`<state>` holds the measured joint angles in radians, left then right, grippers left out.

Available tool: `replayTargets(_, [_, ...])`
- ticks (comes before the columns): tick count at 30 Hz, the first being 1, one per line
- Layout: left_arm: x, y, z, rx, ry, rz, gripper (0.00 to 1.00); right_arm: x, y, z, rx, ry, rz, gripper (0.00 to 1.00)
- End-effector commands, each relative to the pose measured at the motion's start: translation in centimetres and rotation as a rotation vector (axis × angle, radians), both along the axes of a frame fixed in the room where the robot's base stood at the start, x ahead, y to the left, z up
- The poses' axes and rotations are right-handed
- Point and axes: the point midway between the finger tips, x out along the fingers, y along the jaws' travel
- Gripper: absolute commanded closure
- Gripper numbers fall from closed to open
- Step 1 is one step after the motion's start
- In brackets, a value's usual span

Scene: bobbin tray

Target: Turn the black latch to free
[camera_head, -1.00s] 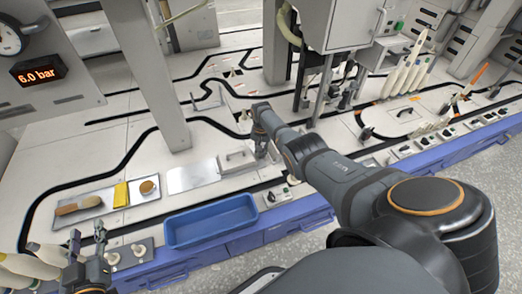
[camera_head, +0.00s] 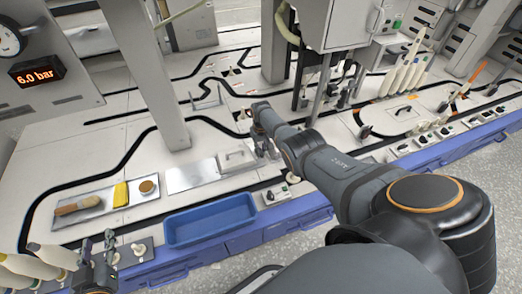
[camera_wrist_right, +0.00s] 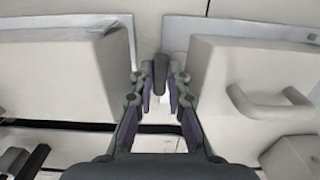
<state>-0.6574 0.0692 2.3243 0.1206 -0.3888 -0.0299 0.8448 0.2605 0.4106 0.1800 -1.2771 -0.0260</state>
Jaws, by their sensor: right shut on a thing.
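The black latch (camera_wrist_right: 160,70) shows as a small dark upright bar in the right wrist view, between two pale blocks. My right gripper (camera_wrist_right: 160,84) is shut on it, with one finger on each side. In the head view my right gripper (camera_head: 266,150) is down at the work surface beside the pale plate with a handle (camera_head: 237,157), and the latch is hidden there by the gripper and arm. My left gripper (camera_head: 98,241) is at the lower left with its fingers apart and nothing between them, close to the white bobbins.
A blue bin (camera_head: 210,220) stands at the front edge. A tray (camera_head: 105,203) with a brush and a yellow item lies to the left. White bobbins (camera_head: 55,256) stand at the lower left. In the wrist view a handled block (camera_wrist_right: 255,90) is close on the right.

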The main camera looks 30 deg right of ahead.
Motion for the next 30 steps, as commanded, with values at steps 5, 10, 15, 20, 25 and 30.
replayTargets(5, [0.0,0.0,-0.1,0.0,0.002,0.0,0.6,0.0,0.0,0.0,-0.001,0.0,0.005,1.0])
replayTargets(10, [-0.1,0.0,-0.2,0.0,0.004,0.0,0.6,0.0,0.0,0.0,-0.001,0.0,0.005,1.0])
replayTargets(15, [-0.2,0.0,-0.2,-0.001,0.007,0.0,0.6,0.0,0.0,0.0,-0.001,0.0,0.004,0.63])
replayTargets(20, [-0.2,0.0,-0.3,-0.001,0.007,0.0,0.6,0.0,0.0,0.0,-0.001,0.0,0.003,0.62])
replayTargets(25, [-0.1,0.0,-0.2,-0.002,0.006,0.002,0.6,0.0,0.0,0.1,-0.001,0.0,0.003,0.62])
replayTargets(30, [-0.1,0.0,-0.2,-0.001,0.005,0.001,0.6,0.1,-0.1,1.3,-0.002,-0.003,0.003,0.62])
